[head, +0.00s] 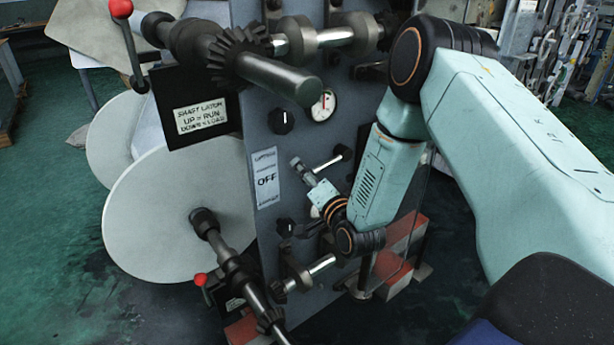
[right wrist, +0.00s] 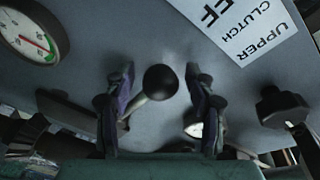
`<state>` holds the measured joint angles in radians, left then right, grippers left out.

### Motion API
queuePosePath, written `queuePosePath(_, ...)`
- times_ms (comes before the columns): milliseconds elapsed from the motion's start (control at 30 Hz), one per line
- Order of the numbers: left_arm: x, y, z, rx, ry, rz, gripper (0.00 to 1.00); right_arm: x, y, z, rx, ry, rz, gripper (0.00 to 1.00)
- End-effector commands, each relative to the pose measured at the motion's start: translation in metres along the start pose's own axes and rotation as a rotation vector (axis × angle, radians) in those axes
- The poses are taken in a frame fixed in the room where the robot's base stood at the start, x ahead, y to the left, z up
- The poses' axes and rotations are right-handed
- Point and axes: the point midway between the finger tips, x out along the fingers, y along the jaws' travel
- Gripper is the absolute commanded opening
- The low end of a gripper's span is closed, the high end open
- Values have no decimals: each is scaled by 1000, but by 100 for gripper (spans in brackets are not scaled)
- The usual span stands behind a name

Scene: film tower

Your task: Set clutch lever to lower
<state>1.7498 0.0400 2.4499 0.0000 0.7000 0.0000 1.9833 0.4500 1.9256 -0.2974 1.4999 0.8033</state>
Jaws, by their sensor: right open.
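The clutch lever (head: 333,160) is a short shiny rod with a black ball knob on the grey machine panel, right of the white OFF label (head: 267,180). In the right wrist view the knob (right wrist: 160,82) sits in the gap between the fingers of my right gripper (right wrist: 161,95). The gripper is open, with space visible on both sides of the knob. In the head view my right gripper (head: 303,170) is beside the lever, close to the panel. The rod is partly hidden by the knob in the wrist view. My left gripper is not in view.
A gauge (head: 323,105), a black dial (head: 282,122) and a lower dial (head: 285,227) are on the panel. A thick shaft with a gear (head: 238,55) juts out above. Large pale discs (head: 180,215) stand at left. A lower shaft (head: 240,275) projects forward.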

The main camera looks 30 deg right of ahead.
Motion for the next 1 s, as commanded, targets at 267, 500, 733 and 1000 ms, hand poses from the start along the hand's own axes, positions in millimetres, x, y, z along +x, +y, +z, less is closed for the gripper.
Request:
queuePosePath(267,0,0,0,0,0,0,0,-1,0,0,0,-1,0,42)
queuePosePath(500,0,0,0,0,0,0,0,-1,0,0,0,-1,0,21)
queuePosePath(733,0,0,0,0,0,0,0,-1,0,1,0,-2,0,2)
queuePosePath(1000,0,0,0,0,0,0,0,-1,0,1,0,-2,0,0)
